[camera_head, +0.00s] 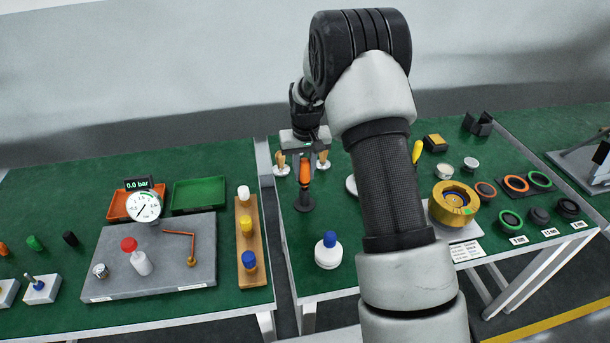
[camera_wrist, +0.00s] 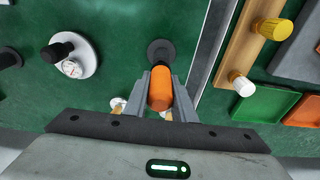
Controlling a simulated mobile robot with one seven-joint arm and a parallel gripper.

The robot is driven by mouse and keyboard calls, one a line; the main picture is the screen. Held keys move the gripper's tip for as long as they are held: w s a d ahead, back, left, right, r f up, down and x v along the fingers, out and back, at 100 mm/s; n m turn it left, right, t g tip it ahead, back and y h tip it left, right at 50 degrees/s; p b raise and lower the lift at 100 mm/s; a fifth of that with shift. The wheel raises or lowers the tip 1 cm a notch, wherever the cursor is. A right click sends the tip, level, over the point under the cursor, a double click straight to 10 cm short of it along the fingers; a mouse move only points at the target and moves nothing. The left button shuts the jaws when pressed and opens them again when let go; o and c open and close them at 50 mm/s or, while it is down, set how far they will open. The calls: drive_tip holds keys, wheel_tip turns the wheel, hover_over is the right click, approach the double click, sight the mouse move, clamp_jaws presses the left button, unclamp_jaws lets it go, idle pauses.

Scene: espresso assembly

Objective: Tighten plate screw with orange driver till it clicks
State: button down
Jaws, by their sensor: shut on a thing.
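My gripper (camera_head: 306,163) is shut on the orange handle of the orange driver (camera_head: 305,176). The handle also shows between the two grey fingers in the wrist view (camera_wrist: 160,88). The driver is upright, its lower end over or in a dark round stand (camera_head: 304,204), which shows in the wrist view too (camera_wrist: 161,50). I cannot tell whether the driver's tip is still seated there. I cannot make out the plate screw.
Wooden-handled pieces (camera_head: 281,163) stand close behind my gripper. A wooden rack (camera_head: 241,262) with coloured caps and a grey slab (camera_head: 160,280) are on the left table. A gap separates the two tables. Rings (camera_head: 516,183) lie far right.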

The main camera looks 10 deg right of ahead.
drive_tip(key=shift+r+p, duration=0.45)
drive_tip(key=shift+r, duration=0.5)
idle(0.5)
drive_tip(key=shift+r+p, duration=1.95)
drive_tip(key=shift+r, duration=1.5)
drive_tip(key=shift+r+p, duration=0.85)
drive_tip(key=shift+r, duration=0.55)
drive_tip(key=c, duration=2.4)
unclamp_jaws()
clamp_jaws()
